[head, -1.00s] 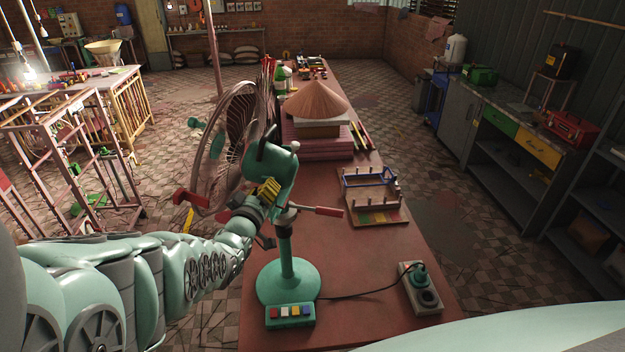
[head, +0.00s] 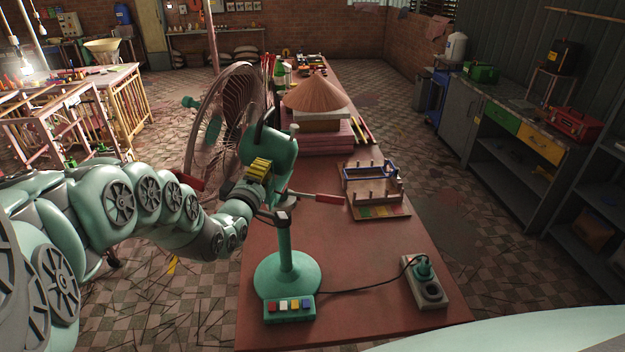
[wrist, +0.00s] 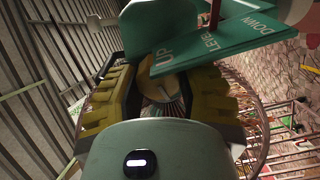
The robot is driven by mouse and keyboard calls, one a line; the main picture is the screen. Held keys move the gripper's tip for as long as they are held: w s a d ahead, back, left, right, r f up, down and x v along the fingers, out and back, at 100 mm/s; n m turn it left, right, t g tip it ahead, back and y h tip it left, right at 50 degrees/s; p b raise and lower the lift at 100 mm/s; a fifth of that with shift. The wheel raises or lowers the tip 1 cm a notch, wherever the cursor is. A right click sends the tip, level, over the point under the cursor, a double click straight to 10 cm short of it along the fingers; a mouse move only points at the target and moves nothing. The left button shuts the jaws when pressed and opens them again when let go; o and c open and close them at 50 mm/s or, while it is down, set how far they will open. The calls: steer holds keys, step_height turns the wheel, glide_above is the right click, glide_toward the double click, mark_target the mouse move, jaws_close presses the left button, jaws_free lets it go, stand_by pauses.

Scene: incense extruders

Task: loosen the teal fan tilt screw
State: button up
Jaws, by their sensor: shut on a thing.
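The teal desk fan stands on the red table with its round base (head: 275,277) flat and its motor housing (head: 283,155) on top. Its wire cage (head: 212,125) faces left, away from the housing. My gripper (head: 258,170) is at the left side of the housing, at the tilt joint. A teal plate (wrist: 222,42) marked UP, LEVEL and DOWN is just above the fingers.
A red-handled lever (head: 327,198) sticks out right from the fan stand. A button box (head: 290,308) sits at the base, and a cord runs to a socket block (head: 427,285). A wooden rack (head: 378,190) and a cone-shaped pile (head: 318,92) stand farther back.

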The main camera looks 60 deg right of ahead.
steer(key=shift+f+n, duration=0.1)
steer(key=shift+n, duration=0.2)
steer(key=o, duration=1.2)
steer(key=shift+a, duration=0.1)
steer(key=shift+v, duration=3.6)
steer(key=shift+s+a, duration=0.1)
